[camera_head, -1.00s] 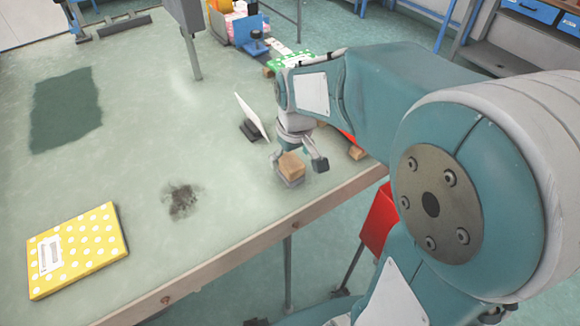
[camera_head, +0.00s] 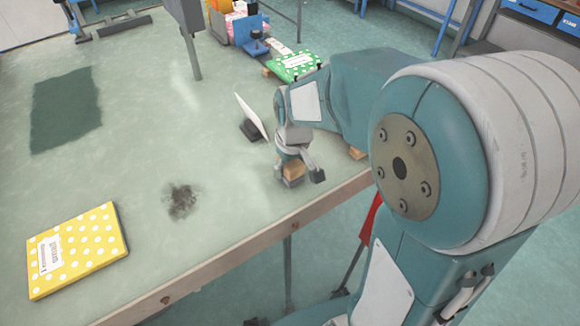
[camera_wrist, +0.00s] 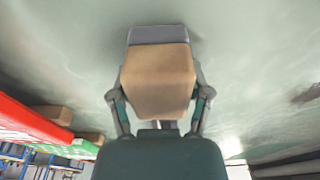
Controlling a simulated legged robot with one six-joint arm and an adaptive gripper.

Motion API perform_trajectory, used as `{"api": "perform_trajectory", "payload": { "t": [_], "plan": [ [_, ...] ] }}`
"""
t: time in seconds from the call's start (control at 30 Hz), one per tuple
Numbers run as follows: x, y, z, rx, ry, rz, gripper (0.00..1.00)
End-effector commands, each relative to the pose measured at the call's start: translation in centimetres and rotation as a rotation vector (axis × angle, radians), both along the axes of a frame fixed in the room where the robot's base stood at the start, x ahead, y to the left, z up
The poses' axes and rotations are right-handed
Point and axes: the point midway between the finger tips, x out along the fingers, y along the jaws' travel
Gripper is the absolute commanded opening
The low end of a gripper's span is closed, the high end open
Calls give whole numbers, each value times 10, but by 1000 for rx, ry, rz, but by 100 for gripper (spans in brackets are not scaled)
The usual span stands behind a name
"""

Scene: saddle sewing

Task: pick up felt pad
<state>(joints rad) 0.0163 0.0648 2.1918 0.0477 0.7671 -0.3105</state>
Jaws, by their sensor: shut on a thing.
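The felt pad appears to be the tan block with a grey layer (camera_head: 293,171), near the front edge of the table. The grey layer is underneath in the head view. My gripper (camera_head: 298,168) points down over it and is shut on it, a finger on each side. In the wrist view the block (camera_wrist: 158,80) fills the space between the fingers (camera_wrist: 160,100), with its grey layer at the far end. The block is at or very close to the tabletop; I cannot tell if there is a gap.
The table (camera_head: 150,130) has free room left of my gripper. A white panel on a dark foot (camera_head: 251,118) stands close behind it. Another tan block (camera_head: 357,152) lies to the right. A yellow dotted book (camera_head: 78,250) and a dark green patch (camera_head: 66,108) lie left.

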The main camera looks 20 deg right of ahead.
Motion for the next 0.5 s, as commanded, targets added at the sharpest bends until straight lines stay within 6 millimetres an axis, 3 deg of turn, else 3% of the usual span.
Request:
{"api": "perform_trajectory", "payload": {
  "t": [0.17, 0.4, 0.5],
  "plan": [
    [-1, 0, 3, 0, 2, 0, 12],
    [0, 0, 33, 0, -2, 0, 12],
    [-12, 0, 44, 0, -1, 0, 12]
  ]
}}
